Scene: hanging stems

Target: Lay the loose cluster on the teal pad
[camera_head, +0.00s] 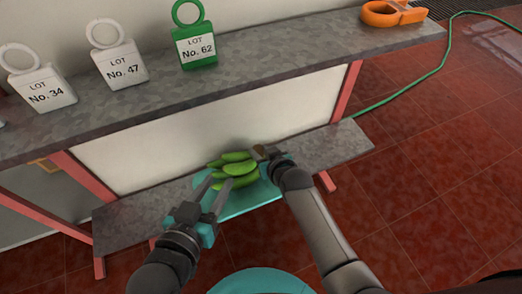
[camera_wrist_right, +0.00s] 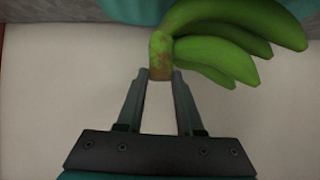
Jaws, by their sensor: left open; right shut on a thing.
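The loose cluster of green bananas (camera_head: 238,168) is over the teal pad (camera_head: 252,203) on the lower shelf; I cannot tell whether it touches the pad. My right gripper (camera_head: 264,155) is at the cluster's right end. In the right wrist view the right gripper (camera_wrist_right: 160,76) is shut on the brownish stem of the cluster (camera_wrist_right: 215,48), and the bananas spread to the right. My left gripper (camera_head: 218,183) is open at the cluster's left front, its fingers pointing toward the bananas. The pad is partly hidden by the cluster and both arms.
Bare lower shelf (camera_head: 335,148) lies to the right. A green hose (camera_head: 440,62) runs beyond.

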